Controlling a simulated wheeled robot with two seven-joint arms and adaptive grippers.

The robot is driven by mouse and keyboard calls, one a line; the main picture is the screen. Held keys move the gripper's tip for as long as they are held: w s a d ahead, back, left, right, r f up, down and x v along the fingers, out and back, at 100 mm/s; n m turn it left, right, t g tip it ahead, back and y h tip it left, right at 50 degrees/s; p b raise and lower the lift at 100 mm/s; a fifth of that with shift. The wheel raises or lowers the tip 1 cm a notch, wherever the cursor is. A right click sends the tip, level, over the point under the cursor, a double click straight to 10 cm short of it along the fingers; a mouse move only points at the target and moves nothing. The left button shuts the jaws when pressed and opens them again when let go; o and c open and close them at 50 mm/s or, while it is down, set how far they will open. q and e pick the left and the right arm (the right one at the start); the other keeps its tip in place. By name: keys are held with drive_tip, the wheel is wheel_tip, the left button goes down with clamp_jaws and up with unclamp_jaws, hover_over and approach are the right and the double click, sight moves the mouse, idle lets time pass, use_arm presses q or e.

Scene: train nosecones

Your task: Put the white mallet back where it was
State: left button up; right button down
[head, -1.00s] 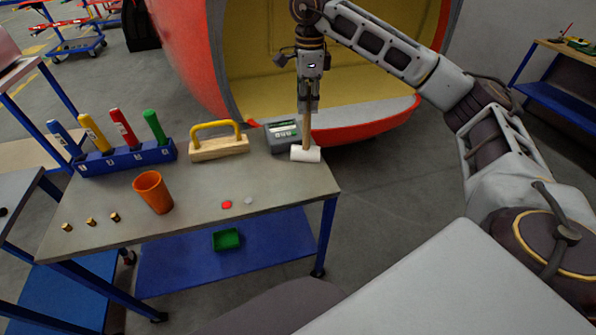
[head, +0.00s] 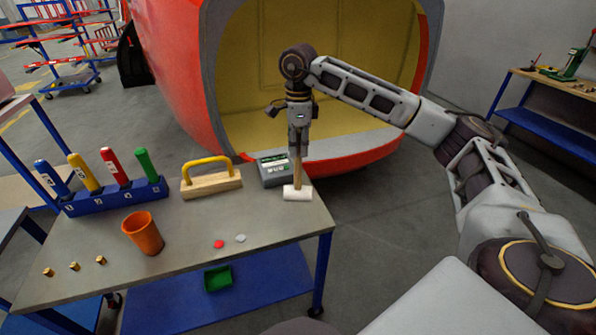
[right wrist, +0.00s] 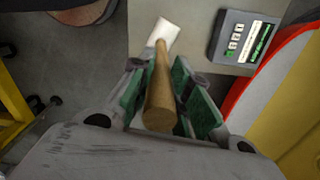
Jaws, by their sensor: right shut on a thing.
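The white mallet has a white head (head: 298,193) and a wooden handle (head: 298,171). It stands upright, head down, at the right end of the grey table (head: 190,251), near its edge. The head is at or just above the table top; I cannot tell whether it touches. My right gripper (head: 298,152) is shut on the upper handle from above. In the right wrist view the handle (right wrist: 160,95) is between the green-padded fingers (right wrist: 165,98), with the white head (right wrist: 163,33) beyond. My left gripper is not in view.
A grey device (head: 273,171) with a display stands close left of the mallet. A yellow-handled wooden block (head: 211,180), an orange cup (head: 143,233), a blue rack (head: 115,197) with coloured handles, and red (head: 219,244) and grey discs (head: 240,238) are farther left.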

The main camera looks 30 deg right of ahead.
sight(298, 164)
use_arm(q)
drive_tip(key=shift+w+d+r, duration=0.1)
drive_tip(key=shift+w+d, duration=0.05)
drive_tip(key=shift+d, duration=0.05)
use_arm(e)
drive_tip(key=shift+f, duration=0.8)
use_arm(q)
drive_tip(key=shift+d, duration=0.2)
use_arm(e)
drive_tip(key=shift+f, duration=0.1)
drive_tip(key=shift+f+p, duration=0.35)
drive_tip(key=shift+f, duration=1.95)
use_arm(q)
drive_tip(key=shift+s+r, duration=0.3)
use_arm(e)
drive_tip(key=shift+f, duration=0.1)
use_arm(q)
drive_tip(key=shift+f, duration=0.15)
use_arm(e)
drive_tip(key=shift+f, duration=0.15)
drive_tip(key=c, duration=1.4)
unclamp_jaws()
drive_tip(key=shift+o, duration=0.3)
